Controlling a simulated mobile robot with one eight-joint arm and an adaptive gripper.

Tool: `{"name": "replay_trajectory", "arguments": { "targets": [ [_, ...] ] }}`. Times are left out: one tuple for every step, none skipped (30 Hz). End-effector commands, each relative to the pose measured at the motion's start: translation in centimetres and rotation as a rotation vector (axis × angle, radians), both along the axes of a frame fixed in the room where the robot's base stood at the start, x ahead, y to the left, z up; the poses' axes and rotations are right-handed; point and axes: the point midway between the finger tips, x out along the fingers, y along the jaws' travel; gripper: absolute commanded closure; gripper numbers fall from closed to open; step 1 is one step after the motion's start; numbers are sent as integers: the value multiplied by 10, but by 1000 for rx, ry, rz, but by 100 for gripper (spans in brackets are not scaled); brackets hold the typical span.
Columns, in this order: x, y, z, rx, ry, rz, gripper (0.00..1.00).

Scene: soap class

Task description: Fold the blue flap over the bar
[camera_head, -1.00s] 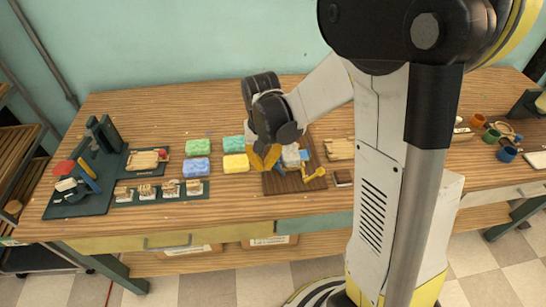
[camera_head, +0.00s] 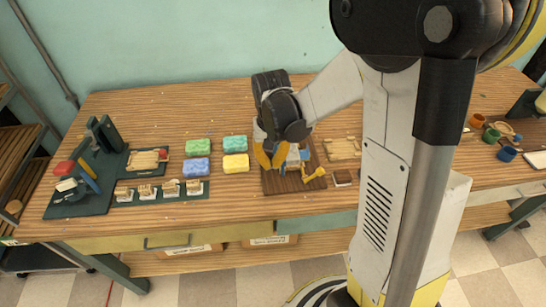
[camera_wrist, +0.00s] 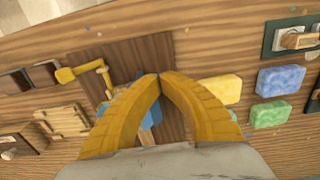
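A dark brown board (camera_head: 284,187) lies near the middle of the table. Blue material, likely the flap (camera_head: 305,154), shows on it just right of my gripper (camera_head: 271,163). In the wrist view the blue flap (camera_wrist: 153,116) shows between and beside the yellow fingers, partly covered by them. A pale block, perhaps the bar (camera_head: 293,156), shows beside the fingers in the head view; most of it is hidden. In the wrist view my gripper's fingertips (camera_wrist: 160,75) meet, with nothing visible between the tips. Whether they touch the flap cannot be told.
A yellow tool (camera_head: 315,174) lies at the board's right side. Left of the board are a yellow block (camera_head: 236,163), a blue block (camera_head: 196,168) and two green ones. A wooden tray (camera_head: 343,149) stands to the right. The table's front strip is clear.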

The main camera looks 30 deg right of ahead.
Motion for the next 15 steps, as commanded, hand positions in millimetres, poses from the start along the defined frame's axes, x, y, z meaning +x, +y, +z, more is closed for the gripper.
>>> {"name": "replay_trajectory", "arguments": {
  "targets": [
    [-1,-2,0,0,0,-1,100],
    [-1,-4,0,0,0,-1,100],
    [-2,-5,1,0,0,-1,100],
    [-2,-6,1,0,0,0,100],
    [-2,-7,1,0,0,0,100],
    [-3,-8,1,0,0,0,100],
    [-3,-8,1,0,0,0,100],
    [-3,-8,1,0,0,0,100],
    [-3,-8,1,0,0,1,100],
    [-3,-8,1,0,0,1,100],
    [-3,-8,1,0,0,1,100],
    [-3,-8,1,0,0,1,100],
    [-3,-8,1,0,0,1,100],
    [-3,-8,1,0,0,1,100],
    [-3,-8,1,0,0,1,100]
  ]
}}
